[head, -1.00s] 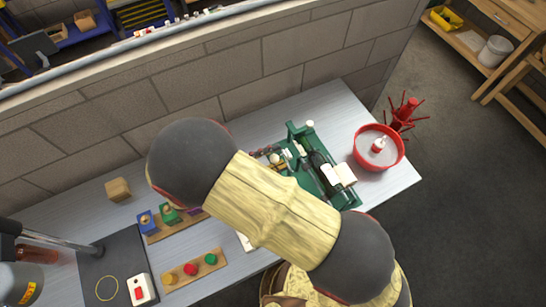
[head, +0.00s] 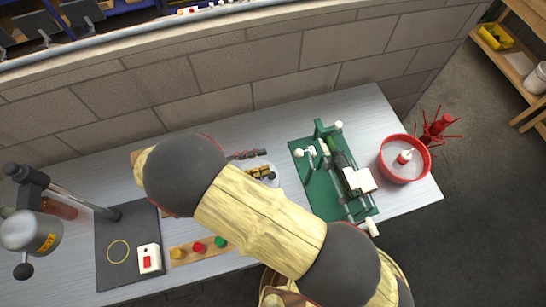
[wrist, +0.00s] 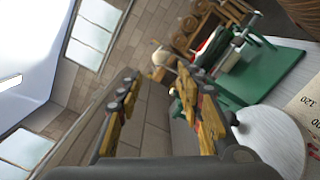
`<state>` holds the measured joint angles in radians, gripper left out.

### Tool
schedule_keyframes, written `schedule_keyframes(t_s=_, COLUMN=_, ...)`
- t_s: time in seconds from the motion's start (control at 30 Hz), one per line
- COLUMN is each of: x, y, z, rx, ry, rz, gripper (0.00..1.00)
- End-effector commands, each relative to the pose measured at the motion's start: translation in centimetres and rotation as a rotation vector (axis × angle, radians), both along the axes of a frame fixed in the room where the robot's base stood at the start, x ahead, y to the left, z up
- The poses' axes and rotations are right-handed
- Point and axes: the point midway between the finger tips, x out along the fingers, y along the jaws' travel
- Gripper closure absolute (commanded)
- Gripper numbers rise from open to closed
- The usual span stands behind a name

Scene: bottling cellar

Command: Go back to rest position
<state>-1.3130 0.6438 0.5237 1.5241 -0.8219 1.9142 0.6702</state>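My gripper (wrist: 165,110) shows in the wrist view with its two fingers spread wide apart and nothing between them. In that view it faces the block wall and the windows, with the green machine (wrist: 262,75) behind and to the right of the fingers.
A block wall (head: 220,95) runs behind.

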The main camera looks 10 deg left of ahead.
Motion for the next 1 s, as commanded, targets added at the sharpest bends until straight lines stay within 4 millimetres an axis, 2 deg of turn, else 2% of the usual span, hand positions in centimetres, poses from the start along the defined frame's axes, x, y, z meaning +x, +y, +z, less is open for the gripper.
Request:
schedule_keyframes(t_s=0.17, x=-0.4, y=0.7, z=0.0, rx=0.0, ry=0.0, rz=0.0, gripper=0.63)
schedule_keyframes(t_s=0.77, x=-0.4, y=0.7, z=0.0, rx=-0.007, ry=0.012, rz=0.0, gripper=0.63)
schedule_keyframes(t_s=0.87, x=-0.2, y=0.8, z=-1.2, rx=0.006, ry=0.08, rz=0.007, gripper=0.63)
schedule_keyframes(t_s=1.0, x=-1.3, y=-0.8, z=-4.9, rx=0.035, ry=0.259, rz=-0.011, gripper=0.63)
